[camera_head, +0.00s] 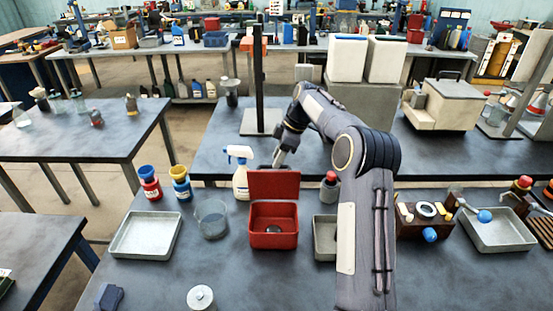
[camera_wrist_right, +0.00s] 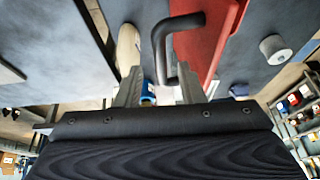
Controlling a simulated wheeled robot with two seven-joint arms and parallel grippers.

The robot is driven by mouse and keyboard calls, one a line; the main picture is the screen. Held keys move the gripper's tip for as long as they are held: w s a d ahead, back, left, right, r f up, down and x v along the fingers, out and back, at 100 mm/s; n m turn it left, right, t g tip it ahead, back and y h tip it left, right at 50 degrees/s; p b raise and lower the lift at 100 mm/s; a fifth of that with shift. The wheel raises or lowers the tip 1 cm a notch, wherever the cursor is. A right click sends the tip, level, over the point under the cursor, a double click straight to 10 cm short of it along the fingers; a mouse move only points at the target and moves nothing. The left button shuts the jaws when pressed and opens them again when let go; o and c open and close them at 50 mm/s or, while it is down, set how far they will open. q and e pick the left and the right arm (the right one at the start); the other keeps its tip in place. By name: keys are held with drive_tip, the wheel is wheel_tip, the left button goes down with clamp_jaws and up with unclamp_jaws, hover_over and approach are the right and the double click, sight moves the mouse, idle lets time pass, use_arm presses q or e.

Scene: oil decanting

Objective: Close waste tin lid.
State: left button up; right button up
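The red waste tin (camera_head: 273,240) stands on the front table, its inside visible with a small dark object at the bottom. Its red lid (camera_head: 273,184) stands upright at the back edge, open. My right gripper (camera_head: 280,160) is just above and behind the lid's top edge, pointing down. In the right wrist view the red lid (camera_wrist_right: 212,38) shows with a bent black handle (camera_wrist_right: 160,40). The handle's end reaches between the spread fingers (camera_wrist_right: 158,78); I cannot tell whether they touch it. My left gripper is out of view.
A spray bottle (camera_head: 240,175) stands close left of the lid. A glass beaker (camera_head: 211,218) and a metal tray (camera_head: 146,235) are further left. Right of the tin are a small grey tray (camera_head: 325,240) and a bottle (camera_head: 329,188), near my arm.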

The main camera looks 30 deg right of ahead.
drive_tip(key=shift+w+a+f, duration=0.1)
drive_tip(key=shift+a+f, duration=0.15)
drive_tip(key=shift+f, duration=0.45)
clamp_jaws()
